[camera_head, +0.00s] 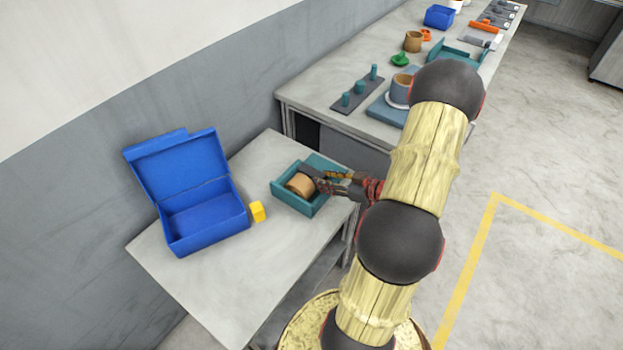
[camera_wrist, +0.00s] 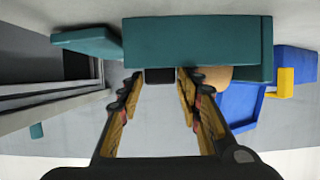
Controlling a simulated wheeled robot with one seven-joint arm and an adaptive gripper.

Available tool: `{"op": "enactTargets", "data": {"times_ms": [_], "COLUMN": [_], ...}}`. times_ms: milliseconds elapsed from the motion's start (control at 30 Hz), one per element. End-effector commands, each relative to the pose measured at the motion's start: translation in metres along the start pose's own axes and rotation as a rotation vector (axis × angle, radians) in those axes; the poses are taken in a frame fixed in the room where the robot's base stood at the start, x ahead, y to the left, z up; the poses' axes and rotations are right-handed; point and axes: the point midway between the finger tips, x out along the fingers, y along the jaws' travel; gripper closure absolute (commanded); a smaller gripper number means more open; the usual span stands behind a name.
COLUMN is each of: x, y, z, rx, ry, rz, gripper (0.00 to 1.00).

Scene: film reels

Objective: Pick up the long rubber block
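A dark grey block (camera_head: 311,171), which I take to be the long rubber block, sits in a teal tray (camera_head: 312,209) on the near table. It is beside a tan cylinder (camera_head: 299,185). My gripper (camera_head: 323,180) reaches in over the tray's right side, with its fingers at the block. In the wrist view my gripper (camera_wrist: 160,82) has its fingers apart, with the dark end of the block (camera_wrist: 160,75) between the tips. Narrow gaps seem to show on both sides of the block. The teal tray wall (camera_wrist: 195,42) hides the rest of it.
An open blue box (camera_head: 205,213) and a small yellow block (camera_head: 257,211) stand left of the tray. The near table's front (camera_head: 240,300) is clear. A longer bench behind holds a pegged board (camera_head: 357,94), a tan cup on a saucer (camera_head: 400,88) and other items.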

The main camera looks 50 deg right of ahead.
Motion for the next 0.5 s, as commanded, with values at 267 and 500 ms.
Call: {"op": "enactTargets", "data": {"times_ms": [267,500], "x": [0.0030,0.0029], "y": [0.0000,0.0000], "z": [-0.0009,-0.0008], "rx": [0.000,0.000], "ry": [0.000,0.000], "rz": [0.000,0.000], "gripper": [0.65,0.79]}}
